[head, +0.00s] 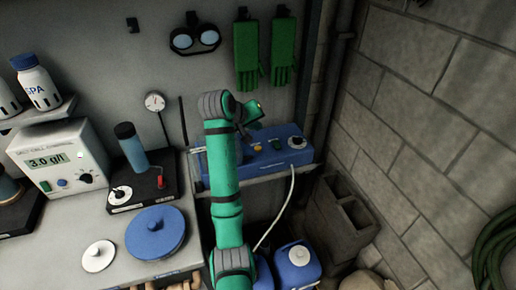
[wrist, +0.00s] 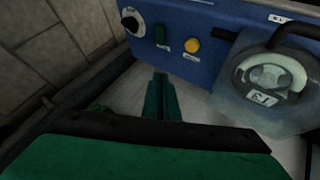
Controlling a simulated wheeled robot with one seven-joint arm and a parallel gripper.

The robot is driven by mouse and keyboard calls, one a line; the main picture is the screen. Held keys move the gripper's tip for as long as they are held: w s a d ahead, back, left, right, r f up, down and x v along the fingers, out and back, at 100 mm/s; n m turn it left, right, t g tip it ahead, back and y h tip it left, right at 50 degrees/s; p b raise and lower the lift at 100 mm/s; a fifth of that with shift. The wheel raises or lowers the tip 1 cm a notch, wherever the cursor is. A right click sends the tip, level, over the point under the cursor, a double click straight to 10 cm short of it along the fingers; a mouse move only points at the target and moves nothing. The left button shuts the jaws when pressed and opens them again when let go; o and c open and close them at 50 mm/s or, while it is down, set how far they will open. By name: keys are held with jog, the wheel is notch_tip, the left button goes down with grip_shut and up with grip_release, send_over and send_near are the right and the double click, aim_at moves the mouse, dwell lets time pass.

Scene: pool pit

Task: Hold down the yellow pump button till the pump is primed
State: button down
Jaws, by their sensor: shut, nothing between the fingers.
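The blue pump box (head: 270,162) sits on a small shelf right of the bench in the head view. Its face fills the top of the wrist view (wrist: 205,70). The button also shows small in the head view (head: 257,147). My gripper (wrist: 160,80) is shut and empty. Its fingertips are below and left of the button in the wrist view, apart from it. In the head view my arm hides the left part of the box.
A clear round strainer lid (wrist: 268,80) with a dark handle is right of the button. Green gloves (head: 265,52) hang above the box. Blue jugs (head: 297,265) and a concrete block (head: 342,220) stand below. A block wall (head: 430,130) bounds the right.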

send_over(257, 151)
jog(key=shift+a+f, duration=0.15)
jog(key=shift+f, duration=3.25)
jog(key=shift+f, duration=0.15)
jog(key=shift+f, duration=0.25)
jog(key=shift+w, duration=0.1)
